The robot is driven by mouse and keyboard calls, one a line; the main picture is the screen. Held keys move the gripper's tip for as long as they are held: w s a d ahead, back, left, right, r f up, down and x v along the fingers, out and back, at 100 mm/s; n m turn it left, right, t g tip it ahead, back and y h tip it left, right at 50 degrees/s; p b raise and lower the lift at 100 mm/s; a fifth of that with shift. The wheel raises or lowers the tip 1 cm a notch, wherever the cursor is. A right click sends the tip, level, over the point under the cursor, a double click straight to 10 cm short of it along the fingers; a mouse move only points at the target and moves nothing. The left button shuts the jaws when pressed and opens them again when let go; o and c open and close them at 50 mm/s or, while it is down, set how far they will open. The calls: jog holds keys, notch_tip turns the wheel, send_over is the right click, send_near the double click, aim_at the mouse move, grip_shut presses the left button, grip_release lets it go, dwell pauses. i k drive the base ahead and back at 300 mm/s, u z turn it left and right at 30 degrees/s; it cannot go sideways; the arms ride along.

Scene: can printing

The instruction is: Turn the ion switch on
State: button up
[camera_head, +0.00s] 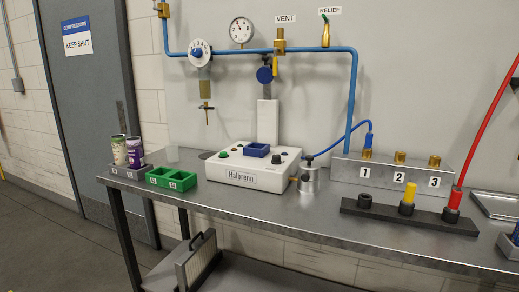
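No label reading "ion" can be made out, so I cannot tell which control is the ion switch. A white box marked "Halbronn" (243,177) stands on the bench. The switch positions are too small to tell. My gripper is not in view.
A metal bench (330,215) runs across the view. Left of the box are a green two-cell holder (172,187) and two cans (135,152) in a dark holder. A small metal canister (309,182) stands close on its right. Blue pipes and gauges hang behind.

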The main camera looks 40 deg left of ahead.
aim_at(277, 158)
jog(key=u, duration=0.75)
jog(key=i, duration=0.8)
jog(key=u, duration=0.8)
